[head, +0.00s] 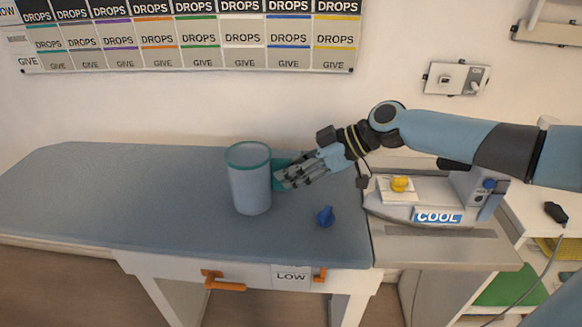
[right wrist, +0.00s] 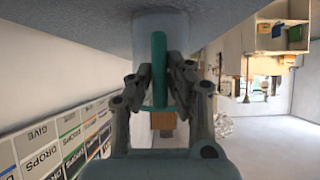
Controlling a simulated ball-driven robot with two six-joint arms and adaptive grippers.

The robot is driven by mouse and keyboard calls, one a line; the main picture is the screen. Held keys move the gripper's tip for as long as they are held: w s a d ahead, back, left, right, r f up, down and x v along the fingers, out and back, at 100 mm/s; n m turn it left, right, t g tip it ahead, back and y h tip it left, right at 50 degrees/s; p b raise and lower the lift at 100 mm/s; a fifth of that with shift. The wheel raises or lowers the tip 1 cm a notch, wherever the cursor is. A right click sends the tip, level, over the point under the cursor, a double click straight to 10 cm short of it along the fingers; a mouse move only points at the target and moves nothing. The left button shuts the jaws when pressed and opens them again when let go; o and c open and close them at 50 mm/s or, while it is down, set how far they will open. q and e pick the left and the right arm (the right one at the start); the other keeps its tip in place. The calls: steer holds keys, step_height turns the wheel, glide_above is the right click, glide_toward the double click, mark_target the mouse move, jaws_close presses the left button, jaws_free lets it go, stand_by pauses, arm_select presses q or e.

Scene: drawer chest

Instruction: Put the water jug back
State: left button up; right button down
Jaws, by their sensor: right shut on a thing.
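The water jug (head: 250,185), pale blue with a teal rim and teal handle, stands upright on the blue-grey padded top (head: 120,190). My right gripper (head: 284,176) reaches in from the right at the jug's handle side. In the right wrist view, the gripper (right wrist: 160,85) is shut on the teal handle (right wrist: 159,60), with a finger on each side of it. The jug's body is close beyond the fingers there. In the head view, the fingers hide most of the handle. My left gripper does not show.
An iron-like appliance marked COOL (head: 437,217) stands on the right, under my right arm, with a yellow knob (head: 401,184). An orange handle (head: 222,281) is on the front below. The padded top's left side is clear.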

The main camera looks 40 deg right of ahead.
steer(key=shift+f, duration=0.1)
steer(key=c, duration=1.3)
jaws_free()
steer(key=shift+o, duration=0.2)
steer(key=shift+r, duration=0.2)
steer(key=p+v, duration=0.4)
steer(key=v, duration=0.8)
steer(key=shift+f, duration=0.1)
